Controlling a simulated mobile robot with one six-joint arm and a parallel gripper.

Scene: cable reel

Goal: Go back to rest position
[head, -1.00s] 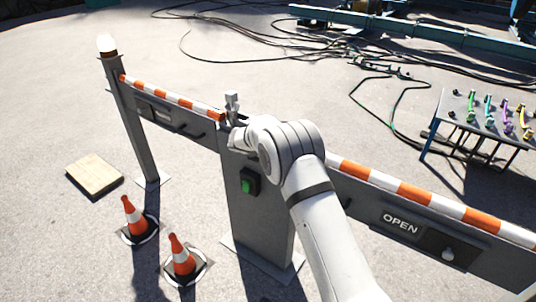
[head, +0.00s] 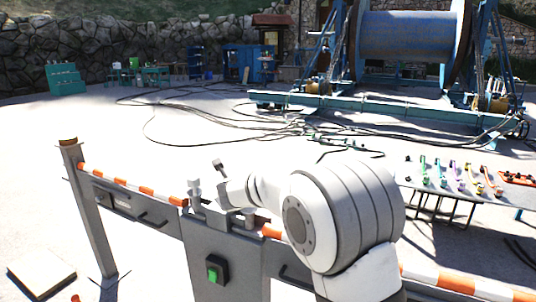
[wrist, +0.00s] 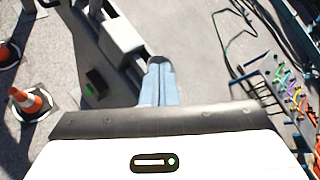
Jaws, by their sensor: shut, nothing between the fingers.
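My gripper (head: 219,166) is at the end of my white arm, above the grey barrier housing (head: 222,245) in the head view. In the wrist view my gripper's fingers (wrist: 160,82) are together, with nothing between them. The housing carries a green button (head: 213,275), which also shows in the wrist view (wrist: 89,89). An orange-and-white striped barrier arm (head: 130,187) runs to a grey post (head: 90,215) at the left. My arm hides part of the barrier on the right.
A table with several coloured tools (head: 450,180) stands at the right. Black cables (head: 215,120) lie across the ground towards a large blue cable reel (head: 408,35). A wooden board (head: 42,272) lies at lower left. An orange cone (wrist: 30,103) stands left in the wrist view.

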